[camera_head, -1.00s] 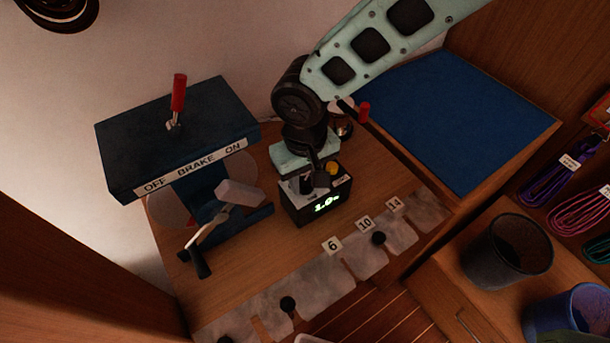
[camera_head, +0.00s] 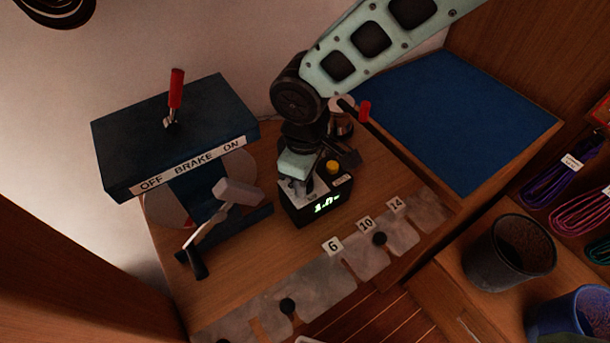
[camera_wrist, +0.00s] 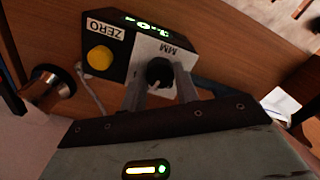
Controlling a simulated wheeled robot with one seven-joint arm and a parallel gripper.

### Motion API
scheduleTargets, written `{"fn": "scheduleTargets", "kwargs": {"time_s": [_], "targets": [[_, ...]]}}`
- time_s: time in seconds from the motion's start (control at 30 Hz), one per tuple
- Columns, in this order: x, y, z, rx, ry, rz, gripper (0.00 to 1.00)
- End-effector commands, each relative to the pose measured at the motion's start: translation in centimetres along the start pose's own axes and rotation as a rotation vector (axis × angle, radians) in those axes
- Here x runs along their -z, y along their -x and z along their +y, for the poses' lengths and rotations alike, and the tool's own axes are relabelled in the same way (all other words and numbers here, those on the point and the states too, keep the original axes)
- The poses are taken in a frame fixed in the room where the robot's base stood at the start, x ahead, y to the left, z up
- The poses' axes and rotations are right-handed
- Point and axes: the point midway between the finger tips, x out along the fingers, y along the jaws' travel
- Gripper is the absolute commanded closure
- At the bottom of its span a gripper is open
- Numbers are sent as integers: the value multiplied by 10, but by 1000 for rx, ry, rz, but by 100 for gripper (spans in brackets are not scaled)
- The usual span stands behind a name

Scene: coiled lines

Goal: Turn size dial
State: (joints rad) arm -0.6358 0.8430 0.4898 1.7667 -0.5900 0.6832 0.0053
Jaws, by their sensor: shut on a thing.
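The size dial (camera_wrist: 160,72) is a black knob on top of a small black box (camera_wrist: 128,65), beside an "MM" label. In the wrist view my gripper (camera_wrist: 160,85) has its two grey fingers on either side of the dial, shut on it. The box also shows in the head view (camera_head: 318,212), with a green lit display (camera_head: 327,204) whose digits are blurred. A yellow button (camera_head: 333,167) sits on the box by a "ZERO" label. In the head view my gripper (camera_head: 299,185) is over the box's left part and hides the dial.
A blue brake stand (camera_head: 176,135) with a red lever and a crank stands to the left. A metal strip (camera_head: 330,270) with labels 6, 10 and 14 runs along the front edge. A blue mat (camera_head: 450,115) lies at right. Dark cups (camera_head: 508,250) stand lower right.

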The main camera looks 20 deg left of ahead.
Motion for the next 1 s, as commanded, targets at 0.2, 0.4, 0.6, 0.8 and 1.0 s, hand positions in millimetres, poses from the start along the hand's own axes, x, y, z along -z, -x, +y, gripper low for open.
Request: {"fn": "scheduleTargets", "kwargs": {"time_s": [0.2,0.4,0.6,0.8,1.0], "targets": [[1,1,0,-1,120,2,93],[1,1,0,-1,179,2,93],[1,1,1,-2,199,3,93],[1,2,1,-2,200,3,93],[1,2,1,-2,199,3,50]]}}
